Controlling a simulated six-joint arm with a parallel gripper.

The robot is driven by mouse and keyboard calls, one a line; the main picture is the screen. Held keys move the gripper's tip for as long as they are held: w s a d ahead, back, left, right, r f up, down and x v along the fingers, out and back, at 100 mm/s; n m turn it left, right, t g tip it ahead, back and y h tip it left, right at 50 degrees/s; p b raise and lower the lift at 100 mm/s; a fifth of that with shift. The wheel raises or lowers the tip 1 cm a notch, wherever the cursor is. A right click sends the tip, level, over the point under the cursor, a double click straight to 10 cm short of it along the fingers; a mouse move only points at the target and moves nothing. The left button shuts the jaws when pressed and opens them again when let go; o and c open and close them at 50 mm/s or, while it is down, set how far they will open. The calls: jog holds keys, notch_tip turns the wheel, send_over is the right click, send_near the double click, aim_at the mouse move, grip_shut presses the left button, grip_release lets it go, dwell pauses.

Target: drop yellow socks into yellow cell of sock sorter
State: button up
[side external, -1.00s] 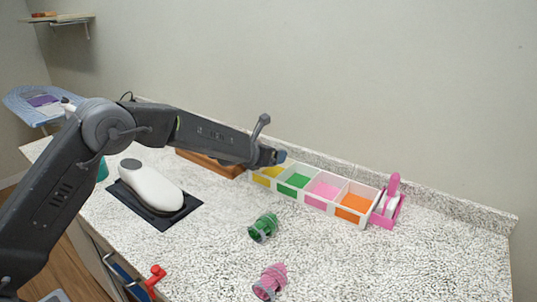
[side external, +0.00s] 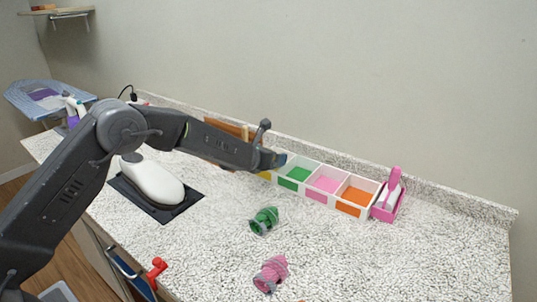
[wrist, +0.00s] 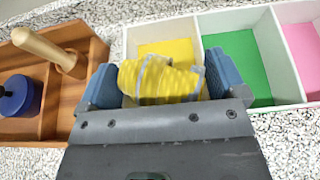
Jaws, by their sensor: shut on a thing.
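The yellow socks (wrist: 160,80), a rolled bundle with grey bands, are held between the blue fingertips of my gripper (wrist: 163,82) in the wrist view. The sock sorter (side external: 333,208) is a white tray with a row of cells. Its yellow cell (wrist: 166,48) lies just beyond the socks in the wrist view, and the socks cover its near part. The green cell (wrist: 238,57) is to its right. In the side view my gripper (side external: 277,160) is at the sorter's left end and hides most of the yellow cell. The socks are hidden there.
A wooden box (wrist: 90,48) with a handled tool and a blue lidded item stands left of the sorter. Green socks (side external: 264,221) and pink socks (side external: 271,273) lie on the counter in front. A pink brush holder (side external: 388,203) adjoins the sorter's right end.

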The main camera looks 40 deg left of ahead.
jog(key=o, duration=0.7)
jog(key=shift+s+f, duration=0.1)
jog(key=shift+f, duration=0.25)
jog(key=shift+r, duration=0.3)
jog(key=s+a+r+n+g+y, duration=0.1)
jog(key=s+a+r+n+y, duration=0.2)
jog(key=s+r+n, duration=0.35)
jog(key=s+a+r+n+g+y, duration=0.1)
jog(key=s+a+r+n+y, duration=0.15)
jog(key=s+n, duration=0.7)
jog(key=s+a+r+n+g+y, duration=0.15)
jog(key=s+a+r+n, duration=0.35)
jog(key=s, duration=0.7)
jog(key=s+d+n+g+h, duration=0.2)
jog(key=s+d+n, duration=0.4)
jog(key=s, duration=0.3)
jog(key=s+d+n+g+h, duration=0.2)
jog(key=s+d+n+h, duration=0.3)
jog(key=s+n, duration=0.4)
jog(key=shift+s+d+r, duration=0.35)
jog(key=shift+s+d, duration=0.2)
jog(key=shift+d, duration=0.1)
